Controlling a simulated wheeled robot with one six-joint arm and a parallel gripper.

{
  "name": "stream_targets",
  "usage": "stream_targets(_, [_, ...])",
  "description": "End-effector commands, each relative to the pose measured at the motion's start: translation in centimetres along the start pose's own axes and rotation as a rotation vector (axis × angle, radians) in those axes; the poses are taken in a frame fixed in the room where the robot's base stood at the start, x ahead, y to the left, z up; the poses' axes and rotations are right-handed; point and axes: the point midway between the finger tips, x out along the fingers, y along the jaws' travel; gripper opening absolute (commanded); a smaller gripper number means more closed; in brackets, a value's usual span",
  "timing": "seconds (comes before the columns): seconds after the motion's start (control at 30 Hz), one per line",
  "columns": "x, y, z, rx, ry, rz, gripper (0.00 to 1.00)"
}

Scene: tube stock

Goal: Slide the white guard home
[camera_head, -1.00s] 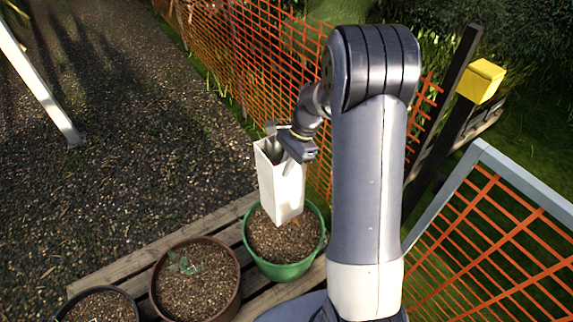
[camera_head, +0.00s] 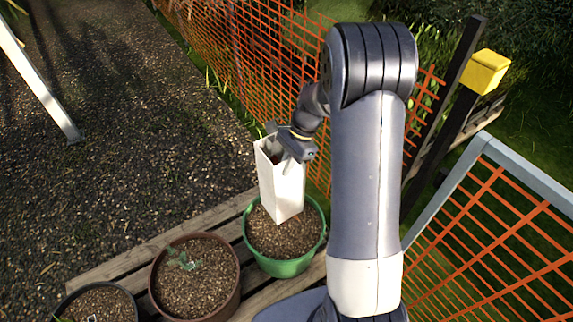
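The white guard (camera_head: 283,190) is a tall, square, open-topped tube. It is roughly upright at the green pot (camera_head: 283,266), with its lower end over the brown chips in the pot. I cannot tell whether its lower edge touches them. My gripper (camera_head: 281,142) is at the guard's top rim and appears shut on its wall. The fingertips are small and partly hidden. The inside of the guard is dark, with a small reddish patch, and no plant can be made out there.
A brown pot (camera_head: 233,290) with a small seedling and a black pot (camera_head: 133,305) stand to the left on the wooden slats (camera_head: 150,252). Orange mesh fencing (camera_head: 235,65) runs close behind the guard. A yellow-capped post (camera_head: 484,70) stands right. Gravel lies open at left.

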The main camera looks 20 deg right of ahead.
Motion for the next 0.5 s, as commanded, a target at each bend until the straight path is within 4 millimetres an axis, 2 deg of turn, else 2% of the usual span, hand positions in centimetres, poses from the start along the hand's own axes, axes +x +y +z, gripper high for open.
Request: stream_targets(0.5, [2.1, 0.0, -0.9, 0.000, 0.000, -0.001, 0.00])
